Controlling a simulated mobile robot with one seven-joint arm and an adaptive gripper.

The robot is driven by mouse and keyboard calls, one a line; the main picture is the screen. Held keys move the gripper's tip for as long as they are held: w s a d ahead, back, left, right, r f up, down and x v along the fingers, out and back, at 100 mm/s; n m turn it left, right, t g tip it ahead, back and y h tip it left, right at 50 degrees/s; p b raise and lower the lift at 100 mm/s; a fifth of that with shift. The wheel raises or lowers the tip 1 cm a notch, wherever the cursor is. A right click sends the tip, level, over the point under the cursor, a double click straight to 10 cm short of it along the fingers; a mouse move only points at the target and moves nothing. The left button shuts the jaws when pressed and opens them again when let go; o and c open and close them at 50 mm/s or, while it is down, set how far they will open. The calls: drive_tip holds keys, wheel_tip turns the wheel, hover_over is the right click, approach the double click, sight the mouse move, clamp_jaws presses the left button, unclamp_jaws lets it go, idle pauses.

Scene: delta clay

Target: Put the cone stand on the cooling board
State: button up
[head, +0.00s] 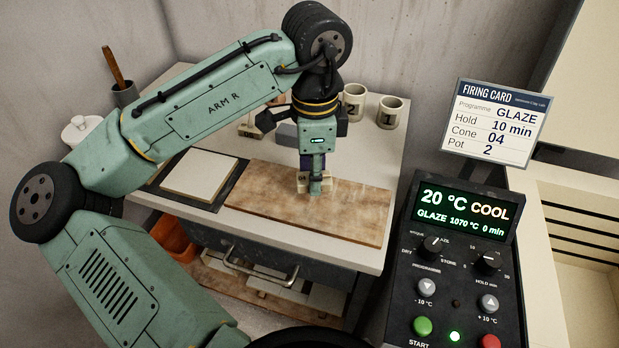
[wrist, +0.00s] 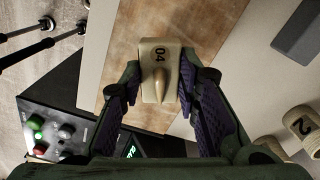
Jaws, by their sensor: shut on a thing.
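The cone stand (wrist: 154,88) is a small cream block marked 04 with a tan cone on it. My gripper (wrist: 160,80) is shut on it, one finger at each side. In the head view my gripper (head: 315,187) points down over the brown cooling board (head: 350,212), and parts of the cream stand (head: 302,184) show beside the fingertips. The board also shows behind the stand in the wrist view (wrist: 115,70). The stand is over or on the board's bare surface; I cannot tell whether its base touches.
A pale slab (head: 200,174) on a dark mat lies left of the board. Cups marked 1 (head: 389,114) and 2 (head: 353,104) and a grey block (head: 287,134) stand behind. The kiln control box (head: 455,260) is at the right. The board is otherwise clear.

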drive_tip(key=shift+w+a, duration=0.2)
drive_tip(key=shift+a, duration=0.15)
drive_tip(key=shift+a+f, duration=0.1)
drive_tip(key=shift+f, duration=0.1)
drive_tip(key=shift+f+p, duration=0.3)
drive_tip(key=shift+f, duration=1.3)
drive_tip(key=shift+f, duration=0.15)
drive_tip(key=o, duration=1.2)
drive_tip(key=shift+c, duration=0.2)
wheel_tip(320, 180, up, 12)
drive_tip(key=shift+r+b, duration=0.15)
drive_tip(key=shift+b, duration=0.25)
